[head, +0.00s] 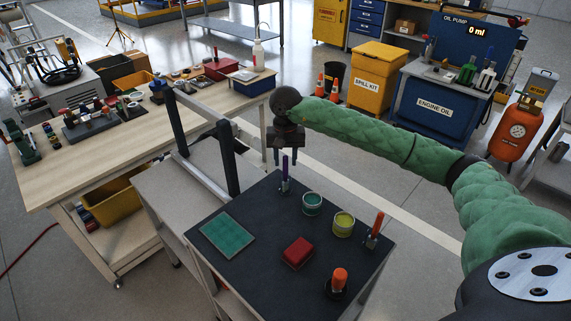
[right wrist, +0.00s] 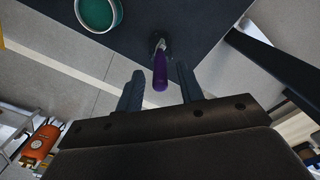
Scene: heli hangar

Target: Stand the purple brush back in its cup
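The purple brush (head: 285,174) stands upright near the back corner of the dark-topped table (head: 262,215). Its foot is at a small dark holder, which may be the cup; I cannot tell how deep it sits. In the right wrist view the purple brush (right wrist: 160,72) points toward the camera, in the gap between the fingers. My right gripper (head: 284,158) is above the brush top, fingers pointing down. In the wrist view the right gripper (right wrist: 160,80) is open, with visible room on both sides of the brush. My left gripper is not in view.
Near the brush stand a teal pot (head: 312,203) and a yellow pot (head: 343,224). An orange-handled brush (head: 376,226), another orange handle (head: 339,278), a red block (head: 297,252) and a green mat (head: 228,233) are on the same table. A dark post (head: 228,158) rises at its left.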

